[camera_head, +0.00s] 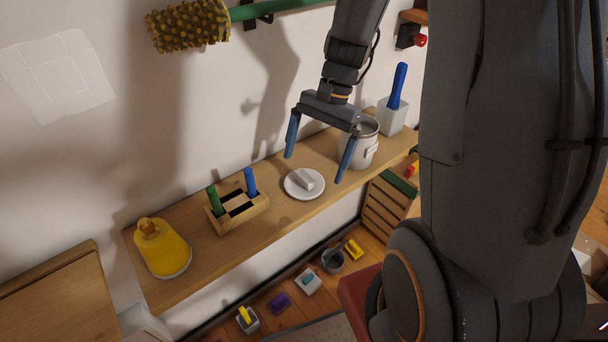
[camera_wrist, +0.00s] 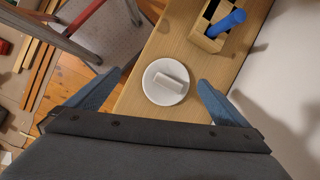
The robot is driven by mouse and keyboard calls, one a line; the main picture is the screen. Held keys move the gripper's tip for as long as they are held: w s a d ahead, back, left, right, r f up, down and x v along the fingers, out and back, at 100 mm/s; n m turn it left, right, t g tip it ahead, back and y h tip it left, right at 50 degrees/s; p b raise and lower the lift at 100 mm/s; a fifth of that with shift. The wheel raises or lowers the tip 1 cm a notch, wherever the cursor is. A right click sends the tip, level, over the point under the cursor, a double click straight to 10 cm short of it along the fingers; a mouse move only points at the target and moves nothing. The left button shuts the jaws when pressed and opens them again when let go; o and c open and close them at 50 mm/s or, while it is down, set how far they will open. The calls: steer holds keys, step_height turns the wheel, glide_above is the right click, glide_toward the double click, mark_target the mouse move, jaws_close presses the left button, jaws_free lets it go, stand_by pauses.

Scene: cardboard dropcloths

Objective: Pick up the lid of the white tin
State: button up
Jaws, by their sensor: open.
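The white tin (camera_head: 351,153) stands on the wooden shelf with its top open. A round white lid (camera_head: 294,190) with a block-shaped handle (camera_head: 305,179) lies flat on the shelf to the left of the tin. The lid also shows in the wrist view (camera_wrist: 155,92), with its handle (camera_wrist: 172,80) on top. My gripper (camera_head: 318,168) is open and empty above the shelf. In the wrist view its two blue fingers (camera_wrist: 153,87) stand on either side of the lid, apart from it.
On the shelf (camera_head: 180,285), a wooden holder (camera_head: 236,218) with green and blue pegs and a yellow container (camera_head: 162,250) stand left of the lid. A white block with a blue handle (camera_head: 397,88) stands right of the tin. The wall rises close behind.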

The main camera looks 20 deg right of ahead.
mark_target(305, 175)
steer(key=w+m+p, duration=0.1)
steer(key=m, duration=0.1)
steer(key=w+d+m+y, duration=0.1)
steer(key=w, duration=0.1)
steer(key=shift+d+m+y+p, duration=0.1)
steer(key=shift+m+y+p, duration=0.2)
steer(key=shift+m+p, duration=0.1)
steer(key=shift+w+f, duration=0.15)
steer(key=shift+f, duration=0.05)
steer(key=shift+p+x, duration=0.3)
steer(key=shift+x, duration=0.85)
steer(key=shift+d+p+x, duration=0.2)
steer(key=shift+p+x, duration=0.8)
steer(key=shift+x, duration=1.65)
steer(key=shift+f, duration=0.1)
steer(key=c, duration=1)
